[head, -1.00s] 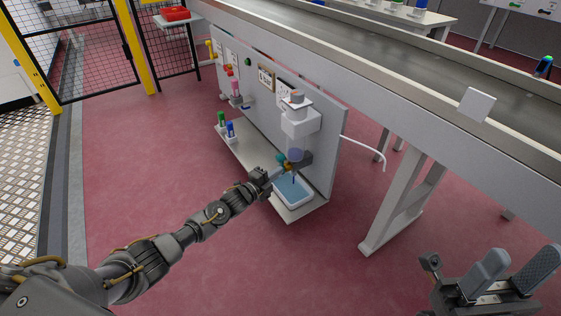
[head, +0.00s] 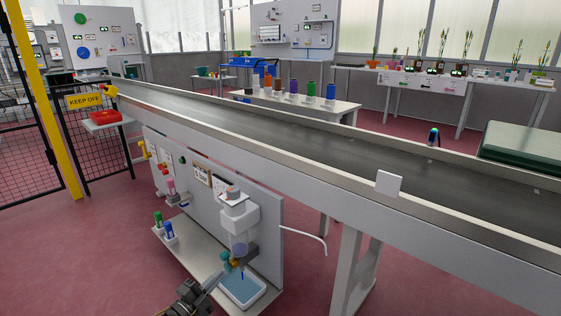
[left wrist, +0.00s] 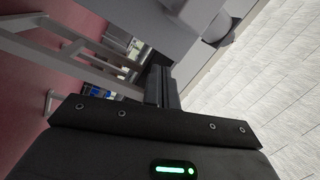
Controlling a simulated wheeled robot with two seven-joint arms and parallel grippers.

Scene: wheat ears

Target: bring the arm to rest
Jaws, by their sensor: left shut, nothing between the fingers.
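Most of my left arm is below the head view. My right gripper is not in view.
The grey panel (head: 265,222) stands under a long conveyor (head: 320,150). A white hose (head: 308,236) sticks out at the panel's right. Green and blue bottles (head: 169,231) stand on its shelf. Potted plants (head: 440,62) stand on a back table. Red floor is clear at left.

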